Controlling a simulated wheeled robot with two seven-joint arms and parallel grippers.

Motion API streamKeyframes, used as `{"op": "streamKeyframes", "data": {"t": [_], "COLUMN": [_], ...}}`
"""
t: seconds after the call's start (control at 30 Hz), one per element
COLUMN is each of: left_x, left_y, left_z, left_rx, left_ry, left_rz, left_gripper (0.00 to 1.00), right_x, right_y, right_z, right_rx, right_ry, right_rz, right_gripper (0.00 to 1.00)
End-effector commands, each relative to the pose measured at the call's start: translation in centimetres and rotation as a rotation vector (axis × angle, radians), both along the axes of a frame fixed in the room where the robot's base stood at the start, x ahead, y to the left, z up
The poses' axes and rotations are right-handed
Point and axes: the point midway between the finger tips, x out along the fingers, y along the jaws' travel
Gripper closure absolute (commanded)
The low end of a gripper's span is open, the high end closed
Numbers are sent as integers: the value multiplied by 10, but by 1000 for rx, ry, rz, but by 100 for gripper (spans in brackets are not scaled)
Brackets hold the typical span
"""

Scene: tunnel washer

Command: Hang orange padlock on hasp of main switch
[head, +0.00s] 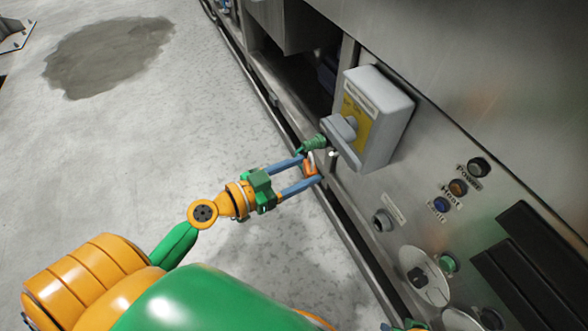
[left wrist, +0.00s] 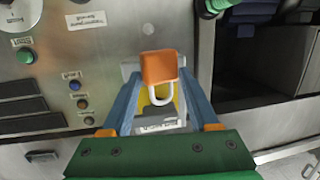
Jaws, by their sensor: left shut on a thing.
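My left gripper (head: 308,169) is shut on the orange padlock (head: 311,170), its blue fingers on either side of the body. The main switch (head: 389,108) is a grey box with a yellow plate and a grey handle (head: 339,129). The padlock is in front of the switch and a little below it in the head view. The switch's hasp is not clearly seen, and I cannot tell whether the shackle touches it.
A green fitting (head: 316,142) is close beside the left fingertips. The steel panel carries several buttons, including a blue one (head: 441,205), and black slots (head: 530,245). A dark opening lies beyond the switch.

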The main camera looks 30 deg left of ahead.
Motion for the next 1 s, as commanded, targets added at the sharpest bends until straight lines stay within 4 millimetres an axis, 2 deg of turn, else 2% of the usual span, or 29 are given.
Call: {"op": "streamKeyframes", "data": {"t": [0.53, 0.77, 1.0], "left_x": [28, 42, 47], "left_y": [-23, -34, -38], "left_z": [3, -2, -12], "left_rx": [-1, 0, 2], "left_ry": [-2, 0, -1], "left_rz": [-1, -2, -2], "left_gripper": [99, 99, 99], "right_x": [-13, -21, -10], "right_y": [-3, -5, -2], "right_z": [-42, -56, -41], "right_rx": [-10, -13, -8], "right_ry": [34, 40, 24], "right_rz": [4, 5, 3], "right_gripper": [50, 50, 50]}}
